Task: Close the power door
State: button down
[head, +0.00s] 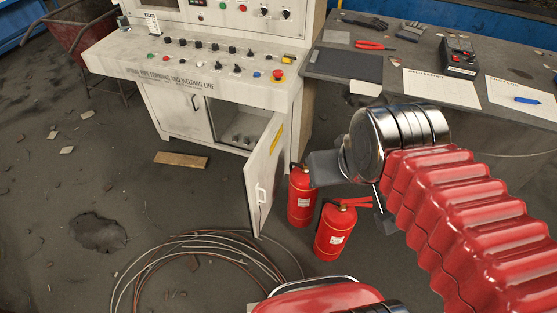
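The power door (256,180) is a light grey cabinet door, swung wide open and standing out from the front of the control console (180,75). It has a pale handle and a yellow label. The open compartment (238,126) behind it shows several small parts inside. My gripper (326,168) is the dark grey part to the right of the door, apart from it in the picture and in front of the fire extinguishers. It is partly hidden by my chrome joint, and its fingers cannot be made out clearly.
Two red fire extinguishers (335,228) stand on the floor right of the door. Loose cables (190,246) lie in coils in front of it. A wooden board (181,160) lies left. A grey table (440,84) with tools stands right.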

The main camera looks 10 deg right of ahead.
aim_at(263, 173)
jog(key=i, duration=0.2)
jog(key=u, duration=0.05)
jog(key=k, duration=1.35)
jog(key=u, duration=0.1)
jog(key=i, duration=0.6)
jog(key=u, duration=0.6)
jog(key=i, duration=1.5)
jog(key=u, duration=0.1)
